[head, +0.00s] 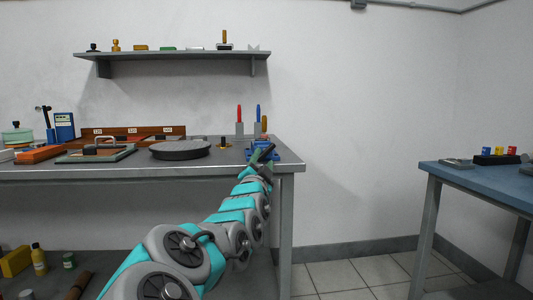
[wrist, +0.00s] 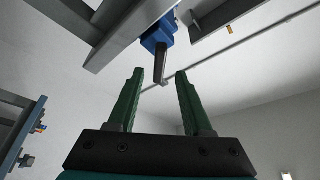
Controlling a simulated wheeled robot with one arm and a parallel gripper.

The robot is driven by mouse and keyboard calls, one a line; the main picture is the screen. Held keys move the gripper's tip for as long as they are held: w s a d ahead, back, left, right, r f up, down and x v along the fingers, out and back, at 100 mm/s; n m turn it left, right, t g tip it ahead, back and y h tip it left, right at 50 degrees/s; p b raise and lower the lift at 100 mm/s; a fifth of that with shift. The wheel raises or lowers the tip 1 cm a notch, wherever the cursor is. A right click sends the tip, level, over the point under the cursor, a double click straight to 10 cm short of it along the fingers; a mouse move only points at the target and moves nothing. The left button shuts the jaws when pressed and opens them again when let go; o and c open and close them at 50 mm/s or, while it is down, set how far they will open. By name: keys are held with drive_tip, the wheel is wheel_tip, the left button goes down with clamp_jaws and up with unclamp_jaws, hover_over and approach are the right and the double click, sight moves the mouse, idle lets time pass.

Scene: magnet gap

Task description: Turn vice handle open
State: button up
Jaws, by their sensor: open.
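The blue vice (head: 250,157) sits at the right end of the grey workbench, partly hidden behind my arm and gripper. In the wrist view the vice (wrist: 157,37) shows at the top centre, on the bench edge. Its dark handle (wrist: 160,63) hangs from the blue body in that picture. My gripper (wrist: 159,74) is open, with its two green fingers on either side of the handle's end in the picture. The fingers look clear of the handle; how far it reaches between them I cannot tell. In the head view my gripper (head: 264,156) is small and dark against the vice.
The workbench (head: 150,172) carries a round dark plate (head: 180,150), a tray (head: 96,155) and upright red and blue handled tools (head: 239,116) behind the vice. A wall shelf (head: 175,55) is above. A blue-topped table (head: 490,175) stands right, with open floor (head: 350,272) between.

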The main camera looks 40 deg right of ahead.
sight(266, 154)
drive_tip(key=shift+x, duration=2.7)
drive_tip(key=shift+c, duration=0.3)
clamp_jaws()
